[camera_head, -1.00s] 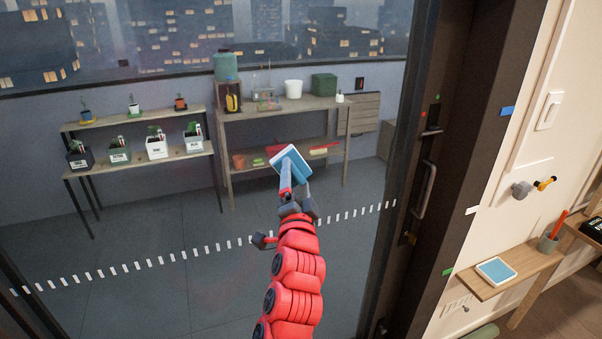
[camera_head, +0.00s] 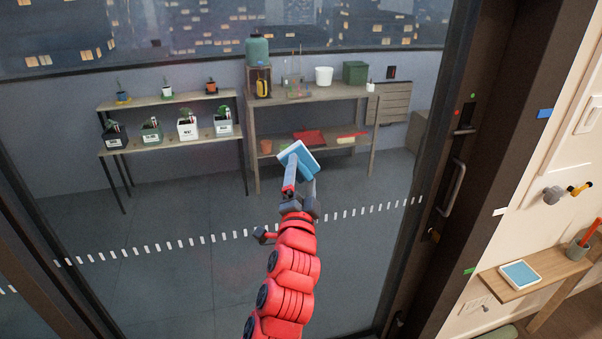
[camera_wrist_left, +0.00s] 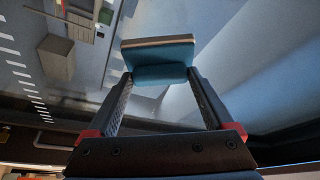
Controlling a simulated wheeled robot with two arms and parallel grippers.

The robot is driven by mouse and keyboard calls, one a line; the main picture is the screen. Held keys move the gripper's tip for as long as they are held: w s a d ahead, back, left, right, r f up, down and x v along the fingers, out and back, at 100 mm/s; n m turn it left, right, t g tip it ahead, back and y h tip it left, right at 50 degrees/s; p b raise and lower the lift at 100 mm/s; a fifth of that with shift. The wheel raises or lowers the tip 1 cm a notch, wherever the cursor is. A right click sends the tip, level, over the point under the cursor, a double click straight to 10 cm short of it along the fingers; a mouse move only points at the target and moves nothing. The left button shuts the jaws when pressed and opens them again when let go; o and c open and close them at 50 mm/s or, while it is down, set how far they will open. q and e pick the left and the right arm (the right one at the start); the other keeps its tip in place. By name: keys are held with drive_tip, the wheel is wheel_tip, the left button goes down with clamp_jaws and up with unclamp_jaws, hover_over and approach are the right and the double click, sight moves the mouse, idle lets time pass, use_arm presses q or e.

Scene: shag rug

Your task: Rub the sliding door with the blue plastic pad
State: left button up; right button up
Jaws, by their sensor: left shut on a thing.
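The sliding door is a large glass panel (camera_head: 170,280) with a dark frame and a row of white dashes across it. My left gripper (camera_head: 301,182) is in front of the glass, shut on the blue plastic pad (camera_head: 298,156), which has a pale edge and is held tilted. In the left wrist view the pad (camera_wrist_left: 163,54) sits between the two fingertips. I cannot tell whether the pad touches the glass. The door's long handle (camera_head: 452,189) is on the frame at the right. My right gripper is not in view.
A similar blue pad with a white border (camera_head: 520,274) lies on a small wooden shelf (camera_head: 552,267) at the right, near a cup (camera_head: 577,247). Behind the glass stand shelves with potted plants (camera_head: 187,128) and a wooden bench (camera_head: 300,100). Wall hooks (camera_head: 553,195) stick out at the right.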

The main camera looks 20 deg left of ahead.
use_arm(q)
drive_tip(key=shift+s+d+f, duration=0.1)
drive_tip(key=shift+s+d, duration=0.1)
drive_tip(key=shift+s+d+b, duration=0.1)
drive_tip(key=shift+s+d, duration=0.4)
drive_tip(key=shift+s, duration=0.25)
drive_tip(key=shift+s+d+b, duration=0.1)
drive_tip(key=shift+s+d, duration=0.4)
drive_tip(key=shift+s, duration=0.25)
drive_tip(key=shift+s+d+b, duration=0.1)
drive_tip(key=shift+s+d, duration=0.4)
drive_tip(key=shift+s, duration=0.25)
drive_tip(key=s+p, duration=0.1)
drive_tip(key=p, duration=0.1)
drive_tip(key=s+d+p, duration=0.1)
drive_tip(key=p, duration=0.1)
drive_tip(key=shift+s+d+p, duration=0.25)
drive_tip(key=shift+d+p, duration=0.05)
